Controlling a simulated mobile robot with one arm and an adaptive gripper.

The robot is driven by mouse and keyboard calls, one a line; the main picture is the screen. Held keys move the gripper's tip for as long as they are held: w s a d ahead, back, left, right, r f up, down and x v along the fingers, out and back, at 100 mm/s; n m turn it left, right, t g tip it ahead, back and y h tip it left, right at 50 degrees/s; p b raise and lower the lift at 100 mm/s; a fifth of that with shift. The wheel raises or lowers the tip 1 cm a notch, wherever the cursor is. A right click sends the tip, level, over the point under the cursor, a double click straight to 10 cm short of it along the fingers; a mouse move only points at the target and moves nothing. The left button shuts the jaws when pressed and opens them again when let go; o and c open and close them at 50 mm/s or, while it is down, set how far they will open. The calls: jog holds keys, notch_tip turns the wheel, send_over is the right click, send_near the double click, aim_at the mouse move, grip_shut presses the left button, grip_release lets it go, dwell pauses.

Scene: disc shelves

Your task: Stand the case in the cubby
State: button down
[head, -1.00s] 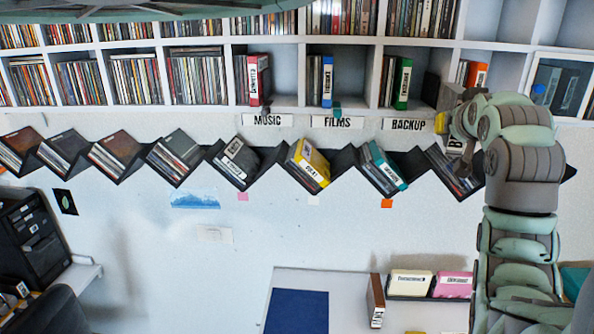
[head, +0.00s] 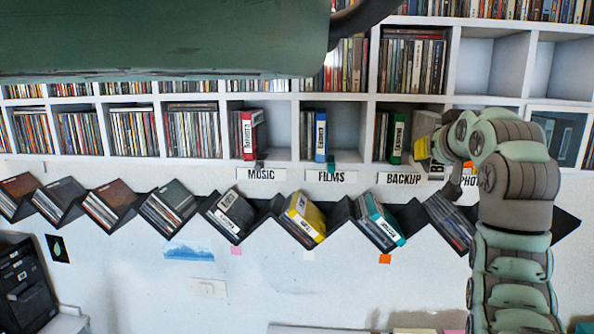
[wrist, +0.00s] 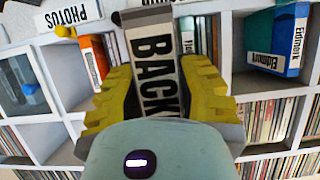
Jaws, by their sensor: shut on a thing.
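A dark grey case with a white label reading "BACK" (wrist: 152,60) is pinched between the yellow fingers of my gripper (wrist: 158,90) in the wrist view. In the head view my gripper (head: 424,145) holds this case (head: 430,120) at the right part of the cubby above the BACKUP sign (head: 403,178). A green case (head: 397,138) stands in that cubby, left of the held case. It is hard to tell how far the held case is inside. My arm hides the cubby to the right.
The PHOTOS sign (wrist: 68,15) and an orange case (wrist: 92,60) are beside the held case in the wrist view. A red case (head: 251,135) and a blue case (head: 320,138) stand in cubbies to the left. Angled disc racks (head: 305,218) run below.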

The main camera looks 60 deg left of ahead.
jog(key=shift+w+a+f+b, duration=0.1)
jog(key=shift+w+a+b, duration=0.55)
jog(key=shift+w+a, duration=0.35)
jog(key=shift+w+a+b, duration=0.65)
jog(key=shift+w+a, duration=0.1)
jog(key=shift+a, duration=0.4)
jog(key=shift+w+a+f+b, duration=0.2)
jog(key=shift+w+a+b, duration=0.55)
jog(key=shift+w+a, duration=1.05)
jog(key=shift+s+f+b, duration=0.15)
jog(key=shift+b, duration=0.45)
jog(key=c, duration=0.7)
grip_release()
jog(key=shift+o, duration=0.2)
jog(key=shift+v, duration=6)
